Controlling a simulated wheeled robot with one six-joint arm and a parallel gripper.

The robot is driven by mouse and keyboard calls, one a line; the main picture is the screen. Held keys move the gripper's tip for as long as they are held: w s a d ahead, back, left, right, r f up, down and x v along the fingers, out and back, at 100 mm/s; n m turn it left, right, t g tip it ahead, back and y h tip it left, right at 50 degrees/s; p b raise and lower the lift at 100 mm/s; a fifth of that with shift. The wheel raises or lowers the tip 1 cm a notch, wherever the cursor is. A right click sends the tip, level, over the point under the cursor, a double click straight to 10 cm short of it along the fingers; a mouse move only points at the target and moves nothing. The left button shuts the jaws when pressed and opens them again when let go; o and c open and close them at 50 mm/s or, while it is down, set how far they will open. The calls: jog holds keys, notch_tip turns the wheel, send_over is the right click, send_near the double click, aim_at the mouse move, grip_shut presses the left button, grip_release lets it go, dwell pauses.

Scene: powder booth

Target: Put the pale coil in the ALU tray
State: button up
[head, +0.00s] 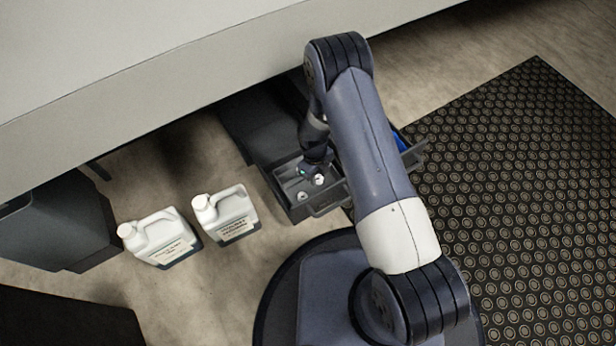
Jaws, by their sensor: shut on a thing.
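My gripper (312,173) points down over the left part of an open dark grey drawer or tray (302,214) under the bench. A small pale, round piece (319,180) shows at its fingertips and looks like the pale coil, held in the jaws. Its exact shape is too small to tell. Another small pale thing (302,196) lies in the tray just below and left of it. No ALU label can be read, so I cannot tell which tray this is. My arm hides the tray's middle.
Two white jugs, one left (160,238) and one right (226,214), stand on the floor left of the tray. A blue thing (400,141) shows at the tray's right end. The pale bench (150,70) overhangs from above. A black studded mat (520,190) covers the floor at right.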

aim_at(316, 191)
jog(key=shift+f, duration=0.45)
notch_tip(316, 191, down, 10)
jog(key=b, duration=0.4)
jog(key=shift+a+r, duration=0.1)
jog(key=shift+r, duration=0.1)
jog(key=shift+f, duration=0.15)
jog(key=o, duration=0.7)
jog(key=shift+c, duration=0.2)
notch_tip(316, 191, up, 12)
jog(key=w+a+p, duration=0.1)
jog(key=p, duration=0.3)
